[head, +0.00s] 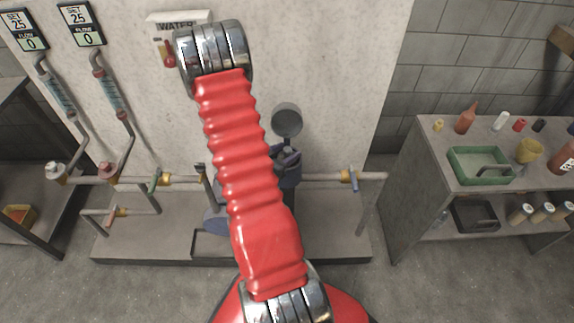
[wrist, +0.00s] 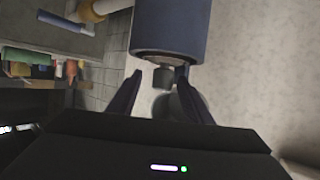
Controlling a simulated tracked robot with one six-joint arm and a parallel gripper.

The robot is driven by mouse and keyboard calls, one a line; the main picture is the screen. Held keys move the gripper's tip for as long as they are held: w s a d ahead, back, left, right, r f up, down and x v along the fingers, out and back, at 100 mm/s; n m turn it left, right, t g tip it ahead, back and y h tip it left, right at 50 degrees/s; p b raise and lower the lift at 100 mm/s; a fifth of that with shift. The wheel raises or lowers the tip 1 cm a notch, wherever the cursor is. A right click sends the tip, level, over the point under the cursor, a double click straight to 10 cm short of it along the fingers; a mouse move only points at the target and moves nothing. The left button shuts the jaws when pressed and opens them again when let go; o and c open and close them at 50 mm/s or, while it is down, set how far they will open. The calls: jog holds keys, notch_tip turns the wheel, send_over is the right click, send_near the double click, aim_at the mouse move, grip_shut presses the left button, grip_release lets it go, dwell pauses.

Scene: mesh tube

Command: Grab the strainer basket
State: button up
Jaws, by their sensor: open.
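In the wrist view a blue cylindrical housing (wrist: 170,30) comes down from the top, its open-looking end ringed in dark metal. A short dark grey stub (wrist: 163,77) sticks out of that end; it may be the strainer basket's end, but no mesh shows. My gripper (wrist: 160,73) is open, with one dark purple finger on each side of the stub; I cannot tell whether they touch it.
A grey round disc (head: 286,121) stands just above my gripper in the head view. A horizontal pipe (head: 325,177) with a blue-handled valve (head: 350,178) runs to the right. A shelf unit (head: 400,205) holds a green tray (head: 452,165) and bottles. The plinth (head: 335,225) is bare at right.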

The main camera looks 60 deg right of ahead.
jog(key=x, duration=0.5)
jog(key=shift+w+f, duration=0.1)
jog(key=shift+c, duration=0.5)
grip_shut()
dwell(0.3)
